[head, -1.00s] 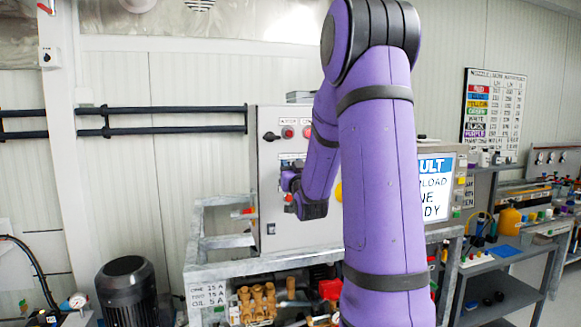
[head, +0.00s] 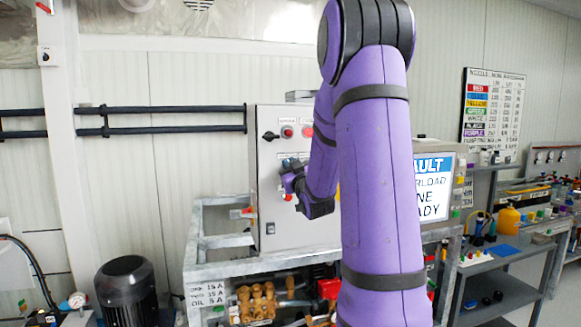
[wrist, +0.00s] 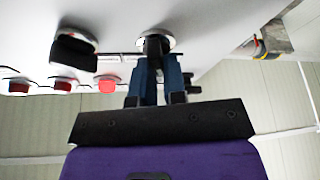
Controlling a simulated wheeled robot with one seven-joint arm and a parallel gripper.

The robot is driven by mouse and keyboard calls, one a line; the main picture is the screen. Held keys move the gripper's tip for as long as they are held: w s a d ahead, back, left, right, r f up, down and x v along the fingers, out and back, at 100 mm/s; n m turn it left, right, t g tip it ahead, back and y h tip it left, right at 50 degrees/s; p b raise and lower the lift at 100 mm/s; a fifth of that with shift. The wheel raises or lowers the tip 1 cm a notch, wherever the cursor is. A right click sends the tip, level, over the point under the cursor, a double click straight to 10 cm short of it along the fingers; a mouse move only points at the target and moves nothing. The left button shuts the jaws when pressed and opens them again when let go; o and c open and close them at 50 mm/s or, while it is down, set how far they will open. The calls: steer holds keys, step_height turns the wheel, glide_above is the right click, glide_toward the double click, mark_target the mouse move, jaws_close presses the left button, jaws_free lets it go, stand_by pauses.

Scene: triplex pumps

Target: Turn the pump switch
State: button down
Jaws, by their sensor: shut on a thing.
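The grey control cabinet (head: 266,215) stands on a metal frame in the head view. My gripper (head: 285,178) is at its front face, below a black rotary switch (head: 270,136). In the wrist view my gripper's two blue-grey fingers (wrist: 158,68) are shut on a black switch knob (wrist: 154,44) with a silver collar. The fingers cover part of that knob. A second, wider black knob (wrist: 73,52) is to its left, apart from the fingers. In the head view the held knob is hidden behind my gripper.
Red buttons (wrist: 108,83) line the panel near my gripper. A fault screen (head: 435,185) is right of the cabinet, partly behind my arm. A black motor (head: 127,290) stands lower left. Brass pump parts (head: 257,302) sit below the cabinet.

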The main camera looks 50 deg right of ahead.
steer(key=n+y, duration=0.1)
steer(key=n, duration=0.2)
steer(key=n+y, duration=0.2)
steer(key=n, duration=0.1)
steer(key=shift+a+f+n, duration=0.1)
steer(key=shift+a+n, duration=0.05)
steer(key=shift+n, duration=0.25)
steer(key=shift+n+y, duration=0.3)
steer(key=c, duration=1.2)
jaws_free()
steer(key=v, duration=1)
steer(key=shift+s+a+f, duration=0.1)
steer(key=shift+s+f, duration=0.15)
steer(key=shift+s, duration=0.05)
steer(key=shift+w, duration=0.1)
